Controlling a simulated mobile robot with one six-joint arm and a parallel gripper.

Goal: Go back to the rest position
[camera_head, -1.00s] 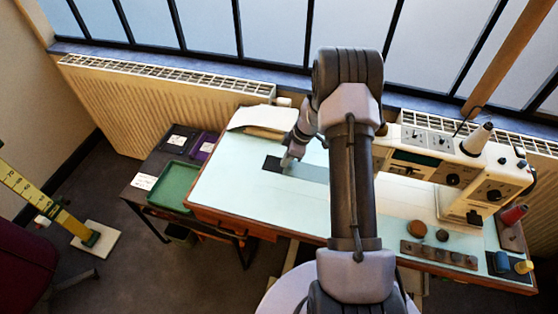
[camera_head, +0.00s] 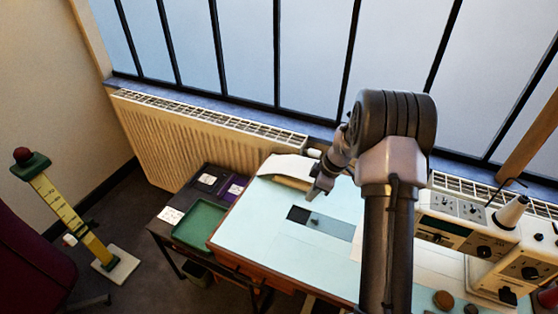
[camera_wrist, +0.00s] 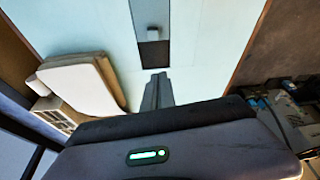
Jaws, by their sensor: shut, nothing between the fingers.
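My gripper (camera_head: 314,196) hangs above the left part of the pale blue table (camera_head: 258,236), with its fingers pointing down. Its fingers are together and hold nothing, as the wrist view (camera_wrist: 157,80) also shows. The gripper is apart from these things. My arm hides part of the table's middle.
A sewing machine (camera_head: 450,228) stands at the right. A folded cream pad (camera_head: 288,168) lies at the table's back left. A green tray (camera_head: 199,224) is on the dark side table at left. A radiator (camera_head: 190,140) runs behind. A yellow ruler stand (camera_head: 70,216) is far left.

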